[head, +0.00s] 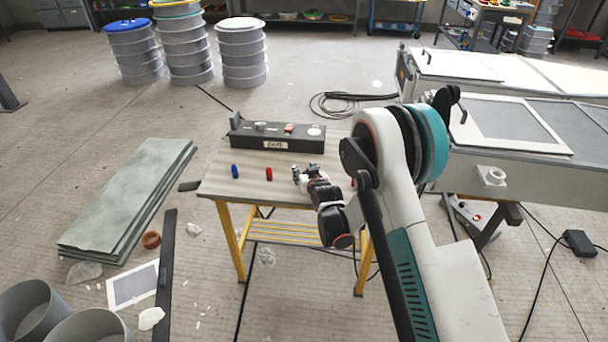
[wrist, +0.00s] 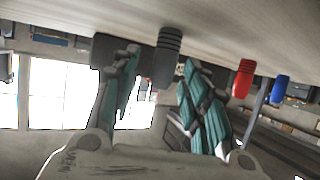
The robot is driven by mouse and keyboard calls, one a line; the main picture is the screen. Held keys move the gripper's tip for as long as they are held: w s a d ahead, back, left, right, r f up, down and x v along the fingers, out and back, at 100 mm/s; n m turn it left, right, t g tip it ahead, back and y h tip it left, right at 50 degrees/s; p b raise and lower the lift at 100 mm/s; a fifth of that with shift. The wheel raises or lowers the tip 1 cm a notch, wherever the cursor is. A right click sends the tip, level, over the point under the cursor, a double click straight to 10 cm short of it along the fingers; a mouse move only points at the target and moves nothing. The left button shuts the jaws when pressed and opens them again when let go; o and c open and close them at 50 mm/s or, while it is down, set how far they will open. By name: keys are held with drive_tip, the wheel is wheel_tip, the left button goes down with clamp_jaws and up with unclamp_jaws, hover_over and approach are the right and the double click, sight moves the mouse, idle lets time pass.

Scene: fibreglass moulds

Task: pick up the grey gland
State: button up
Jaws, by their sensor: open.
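The grey gland (wrist: 165,60) is a dark grey ribbed cylinder. In the wrist view, where the table top runs along the upper edge, it shows between and beyond my fingertips. My gripper (wrist: 160,66) is open, with one teal-and-grey finger on each side of the gland in the picture; contact cannot be told. In the head view my gripper (head: 299,176) is low over the table (head: 230,188), right of the red gland, and I cannot make out the grey gland there. The red gland (head: 269,174) and blue gland (head: 235,171) stand to the left on the table.
A black control box (head: 277,138) stands along the table's back edge. In the wrist view the red gland (wrist: 243,78) and blue gland (wrist: 279,90) are right of my right finger. The table's left front is clear. Stacked green-grey sheets (head: 125,195) lie on the floor at left.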

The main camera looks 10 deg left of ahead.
drive_tip(key=shift+s+r, duration=0.1)
drive_tip(key=c, duration=0.9)
